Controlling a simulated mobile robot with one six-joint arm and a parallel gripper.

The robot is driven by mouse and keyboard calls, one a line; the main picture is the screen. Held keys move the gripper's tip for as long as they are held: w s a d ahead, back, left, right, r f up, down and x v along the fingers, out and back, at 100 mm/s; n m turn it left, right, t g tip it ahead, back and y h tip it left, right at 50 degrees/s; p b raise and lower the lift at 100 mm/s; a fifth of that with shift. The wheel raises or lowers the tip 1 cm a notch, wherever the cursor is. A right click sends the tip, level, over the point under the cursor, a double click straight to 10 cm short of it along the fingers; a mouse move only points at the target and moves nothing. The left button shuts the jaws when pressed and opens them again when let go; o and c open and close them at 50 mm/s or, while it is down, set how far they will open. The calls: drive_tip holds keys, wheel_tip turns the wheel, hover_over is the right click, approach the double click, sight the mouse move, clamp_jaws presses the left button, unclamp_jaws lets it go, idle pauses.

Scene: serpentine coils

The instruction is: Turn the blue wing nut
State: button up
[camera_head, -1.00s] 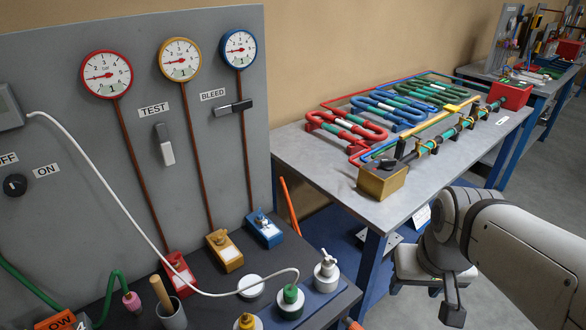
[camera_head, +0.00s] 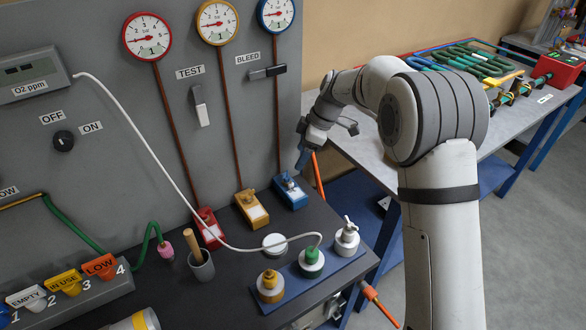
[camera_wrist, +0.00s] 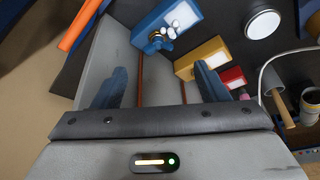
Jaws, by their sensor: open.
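The blue block (camera_head: 291,197) sits at the back right of the dark bench, against the grey panel, at the foot of the pipe under the blue gauge. A small wing nut (camera_head: 288,182) is on it; it also shows in the wrist view (camera_wrist: 157,41), bluish with a metal part beside it. My gripper (camera_head: 302,160) is above and slightly right of the block, apart from it. In the wrist view my gripper (camera_wrist: 160,86) has its two blue fingers spread, with nothing between them. The wing nut lies beyond the fingertips, near the middle.
A yellow block (camera_head: 251,210) and a red block (camera_head: 210,229) stand left of the blue one. An orange bar (camera_wrist: 80,25) is close by on the other side. A white hose (camera_head: 170,170) hangs across the panel to a green-topped bottle (camera_head: 312,260).

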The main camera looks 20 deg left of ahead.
sight(290, 181)
drive_tip(key=x, duration=0.5)
drive_tip(key=p+x, duration=0.1)
drive_tip(key=x, duration=0.2)
drive_tip(key=shift+a+f, duration=0.1)
drive_tip(key=shift+a, duration=0.25)
drive_tip(key=shift+c, duration=0.4)
